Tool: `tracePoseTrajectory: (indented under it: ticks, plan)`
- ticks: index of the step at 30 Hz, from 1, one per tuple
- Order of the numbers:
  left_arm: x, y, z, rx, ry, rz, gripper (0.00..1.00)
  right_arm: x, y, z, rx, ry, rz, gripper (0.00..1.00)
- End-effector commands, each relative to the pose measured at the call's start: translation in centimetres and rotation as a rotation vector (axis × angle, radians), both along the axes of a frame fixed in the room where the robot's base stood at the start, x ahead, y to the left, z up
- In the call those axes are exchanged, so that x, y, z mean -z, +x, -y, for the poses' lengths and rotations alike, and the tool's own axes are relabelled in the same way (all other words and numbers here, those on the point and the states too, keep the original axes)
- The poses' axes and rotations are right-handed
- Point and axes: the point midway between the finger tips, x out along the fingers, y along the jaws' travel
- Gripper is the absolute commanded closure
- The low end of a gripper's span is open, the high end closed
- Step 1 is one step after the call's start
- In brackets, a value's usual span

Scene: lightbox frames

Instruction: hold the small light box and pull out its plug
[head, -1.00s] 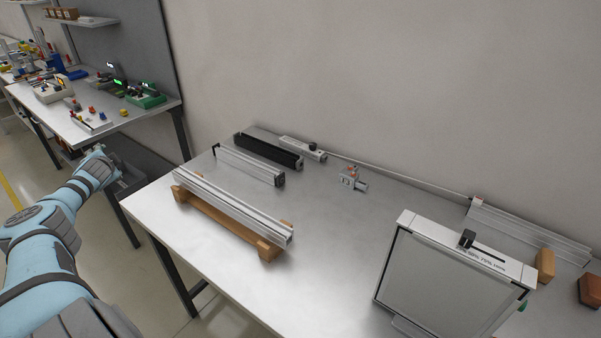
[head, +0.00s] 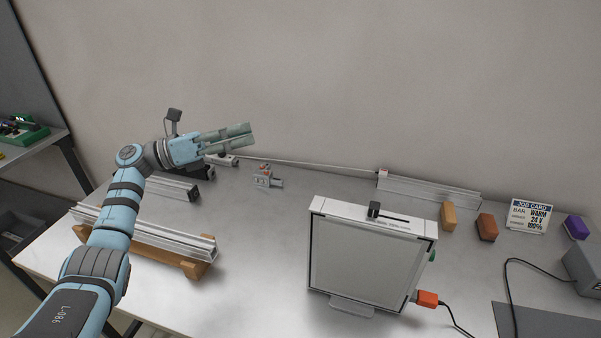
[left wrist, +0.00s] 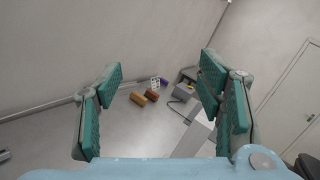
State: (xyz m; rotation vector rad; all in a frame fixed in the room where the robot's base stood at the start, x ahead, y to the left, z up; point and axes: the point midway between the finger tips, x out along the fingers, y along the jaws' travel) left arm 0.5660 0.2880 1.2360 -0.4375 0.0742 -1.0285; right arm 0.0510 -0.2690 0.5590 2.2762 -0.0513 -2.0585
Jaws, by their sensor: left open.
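The small light box (head: 362,265) stands upright on the metal table, its pale panel facing me and a black slider on its top edge. An orange plug (head: 427,298) sits at its lower right side, with a black cable running from it to the right. My left gripper (head: 250,134) is open and empty, raised over the back of the table, left of the box and apart from it. In the left wrist view my left gripper's green fingers (left wrist: 162,105) are spread wide, and part of the light box (left wrist: 195,133) shows beside the right finger. My right gripper is not in view.
A yellow block (head: 448,216), a red-brown block (head: 487,227), a job card (head: 530,217) and a purple block (head: 576,227) stand along the back right. A grey power unit (head: 584,268) is at the right edge. Aluminium bars (head: 150,232) lie at left. The table between bars and box is clear.

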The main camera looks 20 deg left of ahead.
Motion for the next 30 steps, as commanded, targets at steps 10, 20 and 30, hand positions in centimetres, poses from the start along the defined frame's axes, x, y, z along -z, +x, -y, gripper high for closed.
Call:
tracePoseTrajectory:
  ticks: [10,20,30]
  plan:
    - [2.4,-5.8,16.5,0.605,0.588,0.258,0.38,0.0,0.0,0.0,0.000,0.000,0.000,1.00]
    - [5.0,-6.5,22.5,0.640,0.623,0.265,0.38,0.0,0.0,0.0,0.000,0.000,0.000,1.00]
    - [7.2,-6.7,27.6,0.634,0.625,0.263,0.38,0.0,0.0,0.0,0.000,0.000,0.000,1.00]
